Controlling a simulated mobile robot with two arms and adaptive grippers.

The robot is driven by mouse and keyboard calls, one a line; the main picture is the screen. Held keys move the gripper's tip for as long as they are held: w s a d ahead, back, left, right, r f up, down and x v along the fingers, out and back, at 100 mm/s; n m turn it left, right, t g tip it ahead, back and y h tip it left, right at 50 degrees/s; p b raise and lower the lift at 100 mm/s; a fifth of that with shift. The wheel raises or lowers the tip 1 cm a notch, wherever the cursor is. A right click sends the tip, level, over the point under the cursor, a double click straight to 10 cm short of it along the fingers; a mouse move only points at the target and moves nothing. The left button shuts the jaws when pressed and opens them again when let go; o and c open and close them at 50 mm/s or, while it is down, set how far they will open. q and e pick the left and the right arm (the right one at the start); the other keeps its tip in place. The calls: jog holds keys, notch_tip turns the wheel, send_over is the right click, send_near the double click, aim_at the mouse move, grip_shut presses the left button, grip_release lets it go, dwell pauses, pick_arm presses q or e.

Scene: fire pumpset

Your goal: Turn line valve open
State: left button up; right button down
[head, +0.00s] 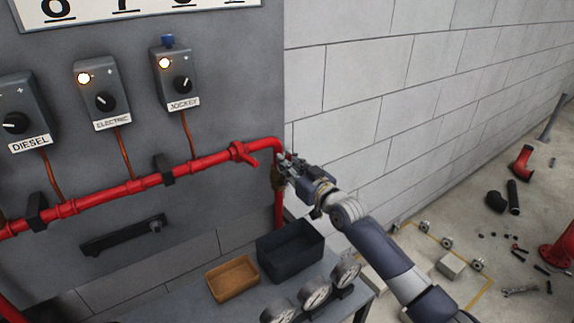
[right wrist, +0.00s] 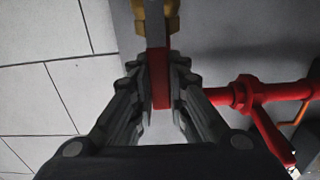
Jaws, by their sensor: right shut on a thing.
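The line valve shows as a brass body (head: 276,181) on the red vertical pipe in the head view, partly hidden by my right gripper (head: 285,165). In the right wrist view, the brass body (right wrist: 155,20) is at the top, with a red handle (right wrist: 160,78) below it. My right gripper (right wrist: 160,98) is shut on this red handle, with a finger on each side. The handle is mostly hidden in the head view. My left gripper is not in view.
A red pipe (head: 115,192) runs along the grey panel below three control boxes labelled diesel, electric and jockey. A dark bin (head: 291,254), a brown tray (head: 232,280) and gauges (head: 315,294) sit on the bench below. Loose parts lie on the floor at right.

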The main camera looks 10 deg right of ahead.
jog(key=c, duration=1.5)
grip_release()
jog(key=shift+c, duration=0.2)
jog(key=v, duration=1.2)
jog(key=shift+d+f, duration=0.1)
jog(key=shift+f, duration=0.05)
